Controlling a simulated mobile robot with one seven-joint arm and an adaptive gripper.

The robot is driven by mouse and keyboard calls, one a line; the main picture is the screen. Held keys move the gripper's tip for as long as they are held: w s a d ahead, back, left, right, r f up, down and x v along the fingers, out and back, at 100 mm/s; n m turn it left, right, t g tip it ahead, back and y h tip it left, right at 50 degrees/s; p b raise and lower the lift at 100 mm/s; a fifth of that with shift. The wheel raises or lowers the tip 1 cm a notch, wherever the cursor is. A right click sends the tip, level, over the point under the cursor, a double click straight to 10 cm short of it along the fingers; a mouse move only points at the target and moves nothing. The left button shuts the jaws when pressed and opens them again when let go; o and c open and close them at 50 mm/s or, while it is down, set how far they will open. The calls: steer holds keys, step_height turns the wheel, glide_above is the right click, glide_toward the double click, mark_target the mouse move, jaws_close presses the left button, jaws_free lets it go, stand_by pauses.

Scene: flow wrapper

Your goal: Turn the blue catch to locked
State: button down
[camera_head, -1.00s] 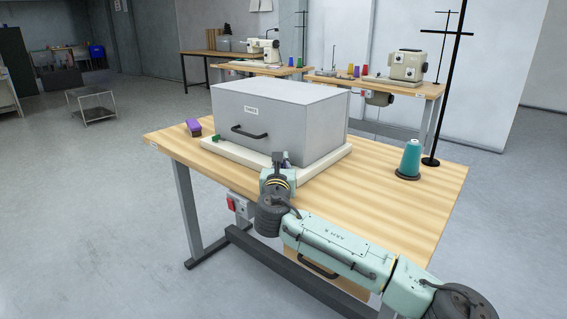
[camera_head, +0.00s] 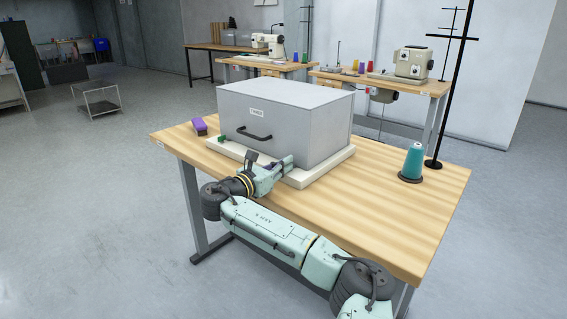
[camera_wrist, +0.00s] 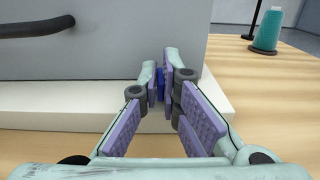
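The blue catch (camera_wrist: 160,84) shows in the wrist view as a small upright blue piece at the front of the grey cover, above the pale base. My gripper (camera_wrist: 159,82) has its purple-padded fingertips close together, one on each side of the catch, with little or no gap visible. In the head view my gripper (camera_head: 284,163) is at the front right part of the cover and hides the catch. The grey box-shaped cover (camera_head: 310,128) has a black handle (camera_head: 254,135) and a small label on its front. Its pale base (camera_head: 335,161) lies on the wooden table.
A green piece (camera_head: 242,130) sits at the cover's front left corner. A purple object (camera_head: 199,126) lies at the table's left. A teal thread cone (camera_head: 413,162) and a black stand (camera_head: 447,105) are at the right. The table's (camera_head: 385,205) front right is clear.

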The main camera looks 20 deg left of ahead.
steer(key=shift+f, duration=0.1)
stand_by(0.3)
steer(key=c, duration=2.1)
jaws_free()
steer(key=shift+w, duration=0.1)
steer(key=shift+v, duration=6.05)
